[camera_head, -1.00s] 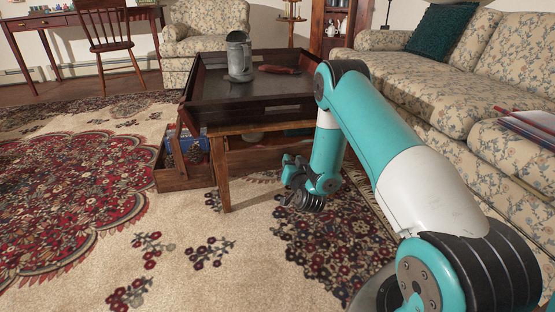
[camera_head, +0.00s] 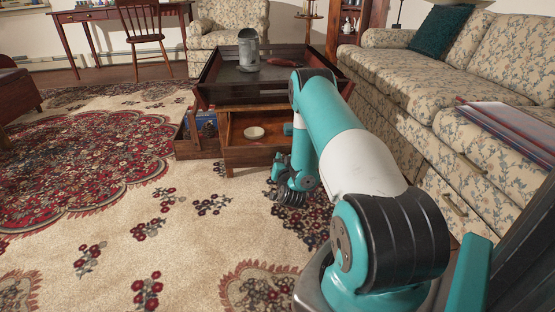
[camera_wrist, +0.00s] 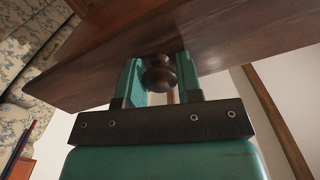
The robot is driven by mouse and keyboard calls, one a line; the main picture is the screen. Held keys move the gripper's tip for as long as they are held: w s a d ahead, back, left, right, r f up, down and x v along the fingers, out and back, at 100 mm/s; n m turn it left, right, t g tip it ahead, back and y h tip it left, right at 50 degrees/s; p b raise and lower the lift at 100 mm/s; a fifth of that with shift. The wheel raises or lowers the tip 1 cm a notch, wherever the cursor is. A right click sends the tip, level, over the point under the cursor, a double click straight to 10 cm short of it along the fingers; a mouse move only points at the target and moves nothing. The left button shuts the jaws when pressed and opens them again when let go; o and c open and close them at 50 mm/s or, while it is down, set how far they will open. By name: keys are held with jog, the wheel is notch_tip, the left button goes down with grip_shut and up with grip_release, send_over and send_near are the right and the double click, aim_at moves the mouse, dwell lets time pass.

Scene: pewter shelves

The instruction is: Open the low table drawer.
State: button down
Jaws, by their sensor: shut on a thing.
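The low table (camera_head: 207,92) has a dark tray-like top and stands ahead in the head view. Its wooden drawer (camera_head: 250,158) is pulled out below the top, showing its inside with a pale round dish in it (camera_head: 254,132). My arm hides the drawer's right part. In the wrist view the drawer front (camera_wrist: 235,45) crosses the picture, with a dark round knob (camera_wrist: 160,74) on it. My gripper (camera_wrist: 159,82) has a teal finger on each side of the knob and is shut on it.
A grey metal tankard (camera_head: 248,50) and a reddish object (camera_head: 283,61) are on the table top. The floral sofa (camera_head: 440,100) bounds the right. The patterned rug (camera_head: 180,240) is clear in front.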

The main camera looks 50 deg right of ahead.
jog(key=shift+s, duration=0.1)
jog(key=c, duration=0.8)
grip_release()
